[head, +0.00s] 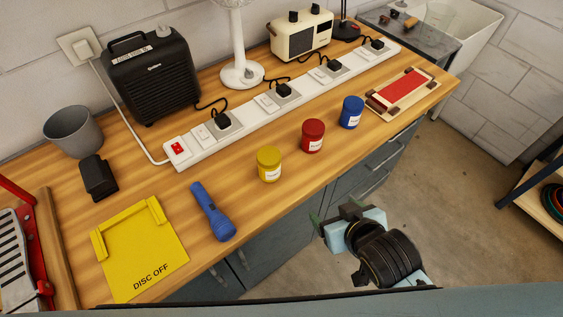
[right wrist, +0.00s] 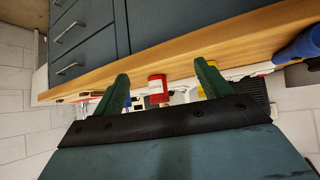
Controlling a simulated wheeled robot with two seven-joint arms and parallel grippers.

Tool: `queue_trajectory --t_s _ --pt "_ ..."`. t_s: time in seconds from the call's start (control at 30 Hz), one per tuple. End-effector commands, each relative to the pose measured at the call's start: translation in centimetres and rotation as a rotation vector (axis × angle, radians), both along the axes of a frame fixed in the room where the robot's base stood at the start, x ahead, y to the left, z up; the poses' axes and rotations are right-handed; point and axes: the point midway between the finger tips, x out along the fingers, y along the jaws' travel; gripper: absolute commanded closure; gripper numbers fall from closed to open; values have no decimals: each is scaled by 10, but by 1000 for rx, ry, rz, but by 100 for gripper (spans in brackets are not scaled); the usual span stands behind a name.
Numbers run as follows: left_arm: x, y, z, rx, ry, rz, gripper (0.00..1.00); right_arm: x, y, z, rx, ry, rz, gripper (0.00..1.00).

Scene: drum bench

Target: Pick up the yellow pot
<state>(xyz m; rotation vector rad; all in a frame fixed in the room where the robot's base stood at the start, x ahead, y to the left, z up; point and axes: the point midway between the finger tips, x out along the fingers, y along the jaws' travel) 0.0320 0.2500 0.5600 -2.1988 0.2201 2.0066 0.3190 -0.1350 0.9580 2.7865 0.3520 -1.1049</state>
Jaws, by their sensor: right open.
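The yellow pot (head: 269,165) stands upright on the wooden bench near its front edge, left of the red pot (head: 313,136) and the blue pot (head: 351,113). My right gripper (head: 333,214) is open and empty in front of the bench edge, to the lower right of the yellow pot and apart from it. In the right wrist view the red pot (right wrist: 157,89) shows between the open green fingers (right wrist: 162,85). The yellow pot (right wrist: 212,64) shows there only in part, behind one finger. My left gripper is not in view.
A white power strip (head: 285,104) with plugs runs behind the pots. A blue flashlight (head: 212,212) and a yellow "DISC OFF" tray (head: 140,248) lie to the left. The bench around the yellow pot is clear.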

Motion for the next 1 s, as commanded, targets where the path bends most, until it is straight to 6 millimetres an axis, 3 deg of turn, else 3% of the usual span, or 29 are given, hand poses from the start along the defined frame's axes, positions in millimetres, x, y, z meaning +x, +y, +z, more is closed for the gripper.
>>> queue_trajectory --t_s 0.13,0.33,0.47,0.8,1.0 --pt "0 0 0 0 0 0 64 18 36 11 58 -150 78 24" --pt "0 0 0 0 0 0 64 27 76 21 135 -298 181 24" --pt "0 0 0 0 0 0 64 33 88 22 156 -332 207 24" --pt "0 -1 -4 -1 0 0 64 83 113 -1 158 -334 208 24" --pt "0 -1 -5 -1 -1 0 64 95 119 -7 158 -333 208 24"
